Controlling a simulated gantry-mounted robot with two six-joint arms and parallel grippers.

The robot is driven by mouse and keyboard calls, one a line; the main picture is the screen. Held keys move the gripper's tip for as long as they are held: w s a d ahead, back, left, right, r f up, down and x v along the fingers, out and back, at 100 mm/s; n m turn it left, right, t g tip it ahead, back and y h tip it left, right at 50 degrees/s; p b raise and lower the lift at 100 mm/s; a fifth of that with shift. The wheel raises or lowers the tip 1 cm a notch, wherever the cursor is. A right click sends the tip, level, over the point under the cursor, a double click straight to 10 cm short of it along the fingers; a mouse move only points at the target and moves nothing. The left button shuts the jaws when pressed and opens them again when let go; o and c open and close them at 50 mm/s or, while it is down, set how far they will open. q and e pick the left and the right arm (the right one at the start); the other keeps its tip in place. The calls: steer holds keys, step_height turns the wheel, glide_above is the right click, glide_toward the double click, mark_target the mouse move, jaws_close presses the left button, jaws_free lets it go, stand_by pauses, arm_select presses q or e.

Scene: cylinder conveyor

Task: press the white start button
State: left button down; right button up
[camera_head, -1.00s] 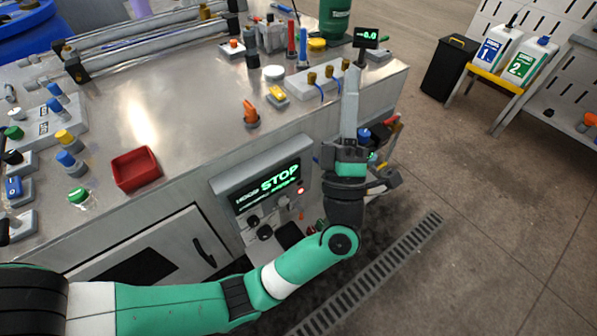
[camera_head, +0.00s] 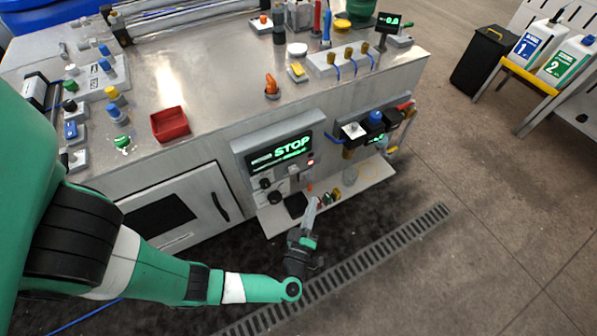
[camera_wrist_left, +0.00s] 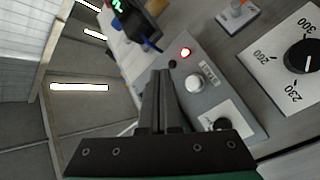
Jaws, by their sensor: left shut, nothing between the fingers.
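The white start button (camera_wrist_left: 194,83) is a round white knob in the left wrist view, on a grey panel beside a small label. A red lamp (camera_wrist_left: 185,52) glows near it. In the head view, the control panel (camera_head: 243,148) on the bench front has a display reading STOP (camera_head: 291,146) in green and the red lamp (camera_head: 310,162); the button is too small to tell clearly there. My left gripper (camera_head: 312,204) is shut and empty, below and in front of the panel. In the wrist view its fingers (camera_wrist_left: 161,76) appear just left of the button, apparently not touching it.
Black knobs (camera_head: 275,198) are at the lower panel. A dial (camera_wrist_left: 302,56) marked with numbers is in the wrist view. A red tray (camera_head: 170,124) stands on the bench top. Open floor lies in front.

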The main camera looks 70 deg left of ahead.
mark_target(294, 170)
stand_by(0.3)
arm_select(q)
steer(key=shift+s, duration=0.1)
steer(key=s+a, duration=0.1)
steer(key=a, duration=0.7)
steer(key=shift+s+a, duration=0.3)
steer(key=shift+r, duration=0.1)
stand_by(1.6)
steer(key=shift+s+a, duration=0.1)
steer(key=shift+a, duration=0.35)
